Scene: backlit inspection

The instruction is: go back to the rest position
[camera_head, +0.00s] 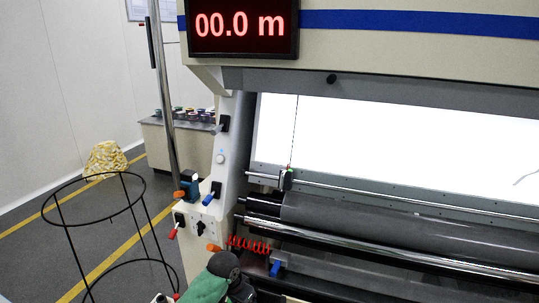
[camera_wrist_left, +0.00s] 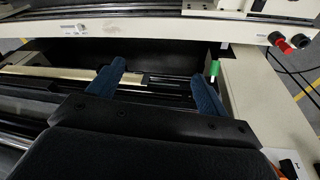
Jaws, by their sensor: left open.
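My left gripper (camera_wrist_left: 157,92) is in the left wrist view, with its two blue fingers spread apart and nothing between them. It points toward dark rollers and bars of the inspection machine. In the head view, part of my arm (camera_head: 222,280), green and black, shows at the bottom centre, in front of the machine's lower left end. The fingers cannot be made out there. My right gripper is in neither view.
The machine has a bright backlit panel (camera_head: 400,150), a dark roller (camera_head: 390,222) and a chrome bar (camera_head: 400,255). A black wire hoop stand (camera_head: 70,223) stands at the left. A yellow-patterned bundle (camera_head: 105,160) lies behind it. A red coiled cord (camera_head: 248,244) hangs near my arm.

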